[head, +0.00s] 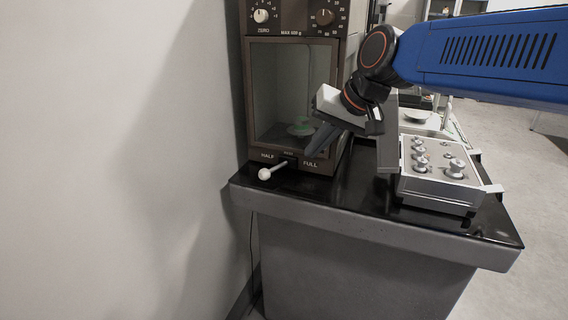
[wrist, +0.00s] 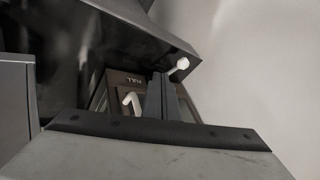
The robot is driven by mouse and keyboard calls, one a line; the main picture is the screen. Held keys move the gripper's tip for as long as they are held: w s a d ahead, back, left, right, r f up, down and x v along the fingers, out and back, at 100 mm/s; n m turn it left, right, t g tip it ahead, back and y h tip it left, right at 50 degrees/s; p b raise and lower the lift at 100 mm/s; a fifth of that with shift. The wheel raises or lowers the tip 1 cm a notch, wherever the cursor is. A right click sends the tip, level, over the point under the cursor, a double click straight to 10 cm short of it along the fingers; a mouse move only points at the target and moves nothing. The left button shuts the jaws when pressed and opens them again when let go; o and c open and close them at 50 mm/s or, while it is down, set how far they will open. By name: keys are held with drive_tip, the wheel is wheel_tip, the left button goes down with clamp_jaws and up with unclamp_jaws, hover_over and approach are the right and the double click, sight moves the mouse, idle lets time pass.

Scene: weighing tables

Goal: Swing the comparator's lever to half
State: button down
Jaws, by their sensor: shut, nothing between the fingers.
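The comparator (head: 245,100) is a brown cabinet with a glass window at the left end of the table. Its lever (head: 264,174) has a white knob and sticks out low at the front, angled to the left, below the HALF label; the FULL label is to its right. My gripper (head: 312,150) is shut and empty, its tips in front of the lower right of the window, just above FULL. It is right of the lever knob and looks apart from it. In the wrist view the knob (wrist: 182,63) shows just beyond the gripper fingers (wrist: 160,92).
A metal weight box (head: 440,196) with several knobbed weights stands to the right on the black table top (head: 345,205). A pale wall (head: 120,150) is close to the comparator's left side. The table front before the lever is clear.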

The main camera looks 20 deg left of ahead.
sight(269, 171)
drive_tip(key=x, duration=0.9)
drive_tip(key=shift+w+a, duration=0.1)
drive_tip(key=shift+a, duration=0.25)
drive_tip(key=a, duration=0.3)
drive_tip(key=shift+s+f, duration=0.2)
drive_tip(key=shift+f, duration=0.15)
drive_tip(key=shift+s+a+f, duration=0.1)
drive_tip(key=shift+a, duration=0.5)
drive_tip(key=shift+a, duration=1.1)
drive_tip(key=shift+d, duration=0.1)
